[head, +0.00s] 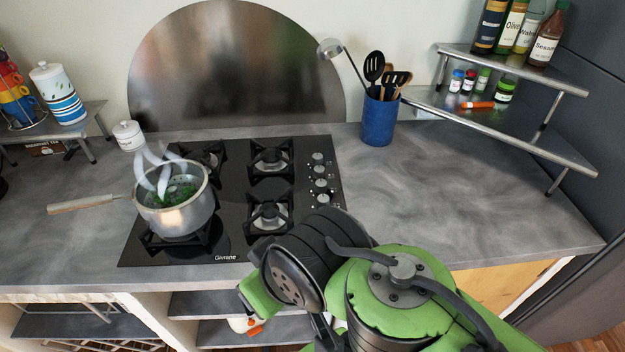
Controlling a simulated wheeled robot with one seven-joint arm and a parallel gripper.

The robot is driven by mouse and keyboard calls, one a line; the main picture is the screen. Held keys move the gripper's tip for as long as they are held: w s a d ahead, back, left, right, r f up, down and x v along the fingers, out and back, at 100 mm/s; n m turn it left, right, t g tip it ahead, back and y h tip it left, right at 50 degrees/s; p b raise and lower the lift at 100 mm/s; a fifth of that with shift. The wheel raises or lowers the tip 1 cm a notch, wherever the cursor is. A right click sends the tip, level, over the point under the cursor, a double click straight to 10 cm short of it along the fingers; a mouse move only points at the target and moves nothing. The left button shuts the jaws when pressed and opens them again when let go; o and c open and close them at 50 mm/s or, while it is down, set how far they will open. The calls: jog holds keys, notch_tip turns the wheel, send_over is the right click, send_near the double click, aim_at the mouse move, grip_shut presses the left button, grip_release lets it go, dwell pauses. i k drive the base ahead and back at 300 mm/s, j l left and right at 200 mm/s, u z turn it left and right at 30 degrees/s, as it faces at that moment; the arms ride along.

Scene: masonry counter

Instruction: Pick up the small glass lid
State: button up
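I cannot make out a small glass lid anywhere in the head view. A steaming saucepan (178,216) with green contents stands on the left front burner of the hob, its wooden handle pointing left. No lid shows on it. My green and black arm reaches in from the lower right, in front of the counter's front edge. The fingers of my gripper do not show, so I cannot tell what is near them.
The black gas hob (232,180) fills the middle of the grey counter (420,200). A blue utensil pot (378,121) stands behind its right side. A corner rack (530,128) holds bottles and jars. Open shelves (270,332) lie below. Counter right of the hob is clear.

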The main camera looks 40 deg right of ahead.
aim_at(184, 188)
jog(key=i+j, duration=0.15)
jog(key=j, duration=0.25)
jog(key=i+j+z, duration=0.1)
jog(key=j, duration=0.35)
jog(key=i+j, duration=0.15)
jog(key=j, duration=0.25)
jog(key=i+j+z, duration=0.1)
jog(key=i+j, duration=0.15)
jog(key=i, duration=0.05)
